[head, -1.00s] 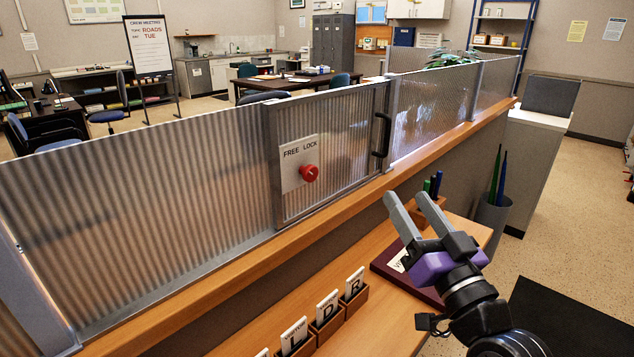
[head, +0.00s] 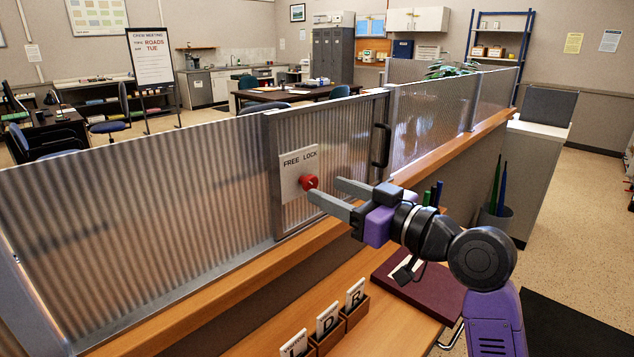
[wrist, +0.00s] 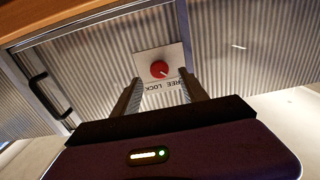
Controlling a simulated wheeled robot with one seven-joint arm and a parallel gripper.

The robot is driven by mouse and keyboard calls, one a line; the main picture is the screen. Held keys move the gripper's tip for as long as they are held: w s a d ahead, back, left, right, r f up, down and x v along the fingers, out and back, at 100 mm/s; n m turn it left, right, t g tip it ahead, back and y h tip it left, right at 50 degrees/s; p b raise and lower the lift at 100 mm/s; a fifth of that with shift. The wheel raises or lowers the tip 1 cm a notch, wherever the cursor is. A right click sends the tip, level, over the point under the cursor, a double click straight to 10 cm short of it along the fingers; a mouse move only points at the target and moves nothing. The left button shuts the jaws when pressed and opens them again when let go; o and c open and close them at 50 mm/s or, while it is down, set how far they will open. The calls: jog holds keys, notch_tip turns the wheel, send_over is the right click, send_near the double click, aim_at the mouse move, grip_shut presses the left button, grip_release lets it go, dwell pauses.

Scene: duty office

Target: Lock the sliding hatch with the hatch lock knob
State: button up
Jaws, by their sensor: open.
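The red hatch lock knob (head: 308,182) sits on a pale plate (head: 291,176) marked FREE and LOCK, on the sliding hatch (head: 345,135) of ribbed translucent panel. A dark handle (head: 381,146) is on the hatch's right side. My gripper (head: 326,190) is open, its two grey fingers pointing at the plate, close to the knob in the head view. In the wrist view the knob (wrist: 159,69) lies beyond and between the fingertips (wrist: 160,82), with a gap to it. A light mark shows at the knob's edge. Nothing is between the fingers.
A wooden ledge (head: 240,262) runs under the hatch. Below it are a counter with letter-marked card holders (head: 327,330), a dark red book or folder (head: 425,285) and a pen holder. A bin with umbrellas (head: 494,222) stands at the right.

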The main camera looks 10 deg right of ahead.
aim_at(313, 183)
jog(key=shift+p+x, duration=0.3)
jog(key=shift+x, duration=1.9)
jog(key=shift+c, duration=0.2)
grip_shut()
